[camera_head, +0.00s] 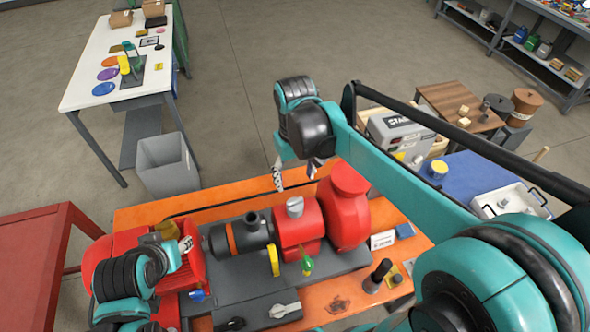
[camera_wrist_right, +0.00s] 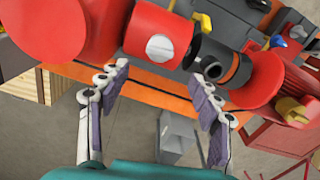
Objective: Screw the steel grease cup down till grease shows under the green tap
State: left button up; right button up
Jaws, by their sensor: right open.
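The steel grease cup (camera_head: 295,207) stands on top of the red bearing housing (camera_head: 298,232) in the head view. My right gripper (camera_head: 296,175) is open and empty, behind and above the cup. In the right wrist view its fingers (camera_wrist_right: 162,82) are spread apart, with the cup between and beyond them. My left gripper (camera_head: 184,246) is at the left of the skid; its opening is unclear.
A large red casing (camera_head: 344,212) stands right beside the bearing housing. A white sign (camera_head: 383,240) and a dark-handled tool (camera_head: 378,274) are on the orange bench (camera_head: 345,296) at right.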

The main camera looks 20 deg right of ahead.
notch_tip(320, 180, up, 3)
jog(key=shift+f, duration=0.15)
jog(key=shift+f, duration=0.1)
dwell(1.2)
